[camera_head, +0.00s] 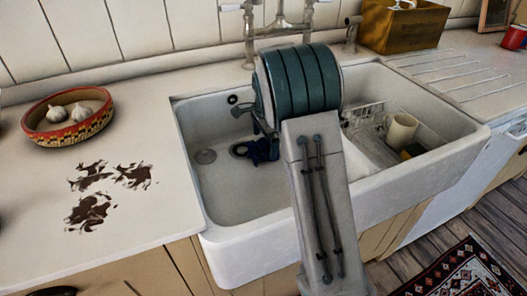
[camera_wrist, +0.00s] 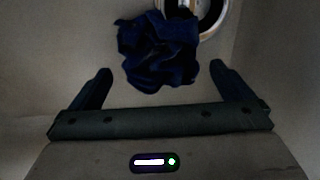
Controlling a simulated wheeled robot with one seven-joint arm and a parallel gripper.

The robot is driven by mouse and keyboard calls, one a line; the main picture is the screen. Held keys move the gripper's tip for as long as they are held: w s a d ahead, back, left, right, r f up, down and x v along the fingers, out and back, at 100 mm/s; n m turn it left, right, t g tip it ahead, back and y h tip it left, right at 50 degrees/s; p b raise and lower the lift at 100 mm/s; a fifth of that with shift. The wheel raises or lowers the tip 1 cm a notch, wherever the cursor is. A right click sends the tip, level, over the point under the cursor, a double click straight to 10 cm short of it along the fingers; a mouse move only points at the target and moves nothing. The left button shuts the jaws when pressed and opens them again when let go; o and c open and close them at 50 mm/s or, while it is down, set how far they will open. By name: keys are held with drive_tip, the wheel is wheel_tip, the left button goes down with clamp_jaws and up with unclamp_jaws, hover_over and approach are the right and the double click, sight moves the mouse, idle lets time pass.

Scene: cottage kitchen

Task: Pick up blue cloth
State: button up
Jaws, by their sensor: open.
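The blue cloth (camera_wrist: 160,55) lies crumpled on the floor of the sink, beside and partly over the round drain, in the wrist view. In the head view the dark blue cloth (camera_head: 262,150) shows only in part beside my arm. My gripper (camera_wrist: 160,78) is open, with its two fingers apart on either side of the cloth's near part. The fingers do not close on it, and I cannot tell how far above the cloth they are. In the head view my arm hides most of the gripper.
The white sink (camera_head: 225,190) has walls around the cloth. A dish rack (camera_head: 365,115) with a cream cup (camera_head: 401,131) stands in its right part. A tap (camera_head: 280,20) rises behind. Dark stains (camera_head: 90,210) and a bowl (camera_head: 68,137) with garlic are on the left counter.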

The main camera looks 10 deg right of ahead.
wheel_tip(320, 180, down, 2)
drive_tip(key=shift+w+f, duration=0.1)
drive_tip(key=shift+f, duration=0.1)
drive_tip(key=c, duration=0.8)
drive_tip(key=shift+o, duration=0.2)
wheel_tip(320, 180, up, 10)
drive_tip(key=p, duration=0.2)
wheel_tip(320, 180, up, 15)
drive_tip(key=p, duration=1.3)
hover_over(264, 146)
drive_tip(key=shift+d, duration=0.1)
